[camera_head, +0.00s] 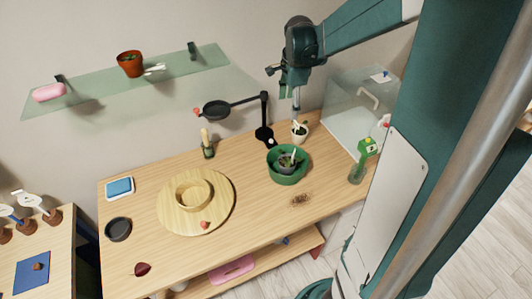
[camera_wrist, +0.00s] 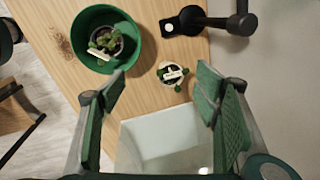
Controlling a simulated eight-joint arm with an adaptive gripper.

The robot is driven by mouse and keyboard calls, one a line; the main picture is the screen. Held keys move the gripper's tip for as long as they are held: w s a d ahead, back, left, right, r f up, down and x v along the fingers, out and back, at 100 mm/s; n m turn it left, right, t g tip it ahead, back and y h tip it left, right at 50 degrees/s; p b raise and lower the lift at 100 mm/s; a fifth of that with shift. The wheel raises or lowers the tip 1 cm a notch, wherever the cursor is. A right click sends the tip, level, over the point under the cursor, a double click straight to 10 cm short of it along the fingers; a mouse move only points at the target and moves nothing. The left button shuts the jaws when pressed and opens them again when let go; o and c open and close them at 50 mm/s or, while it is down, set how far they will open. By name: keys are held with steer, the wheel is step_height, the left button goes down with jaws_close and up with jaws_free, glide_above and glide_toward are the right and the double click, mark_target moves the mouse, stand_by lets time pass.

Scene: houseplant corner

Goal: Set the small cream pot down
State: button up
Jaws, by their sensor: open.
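The small cream pot (camera_head: 299,136) stands upright on the wooden table (camera_head: 255,225), near its back edge and right of the black lamp base. It holds a small green plant and a white label. In the wrist view the cream pot (camera_wrist: 172,73) shows beyond the fingertips, in the gap between them. My gripper (camera_head: 293,92) is above the pot in the head view. In the wrist view my gripper (camera_wrist: 160,76) has its two green-padded fingers wide apart, with nothing held between them. I cannot tell the exact height of the fingertips above the pot.
A green bowl (camera_head: 289,178) with a dark potted plant stands just in front. The black lamp (camera_head: 264,134) is close on the left. A clear glass case (camera_head: 352,115) and a green spray bottle (camera_head: 361,165) stand to the right. A round wooden board (camera_head: 172,221) lies left.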

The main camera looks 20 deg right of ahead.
steer(key=s+a+r+n+t, duration=0.2)
steer(key=s+a+r+n, duration=0.2)
steer(key=s+a+n, duration=0.6)
steer(key=s+a+r+n+t, duration=0.3)
steer(key=s+a+n, duration=0.8)
steer(key=s, duration=0.4)
steer(key=shift+s+a+r+t+y, duration=0.15)
steer(key=shift+a+r+t+y, duration=0.15)
steer(key=shift+a+r, duration=0.3)
steer(key=shift+d, duration=0.1)
step_height(320, 180, down, 6)
steer(key=b, duration=0.6)
steer(key=shift+f, duration=0.2)
stand_by(0.4)
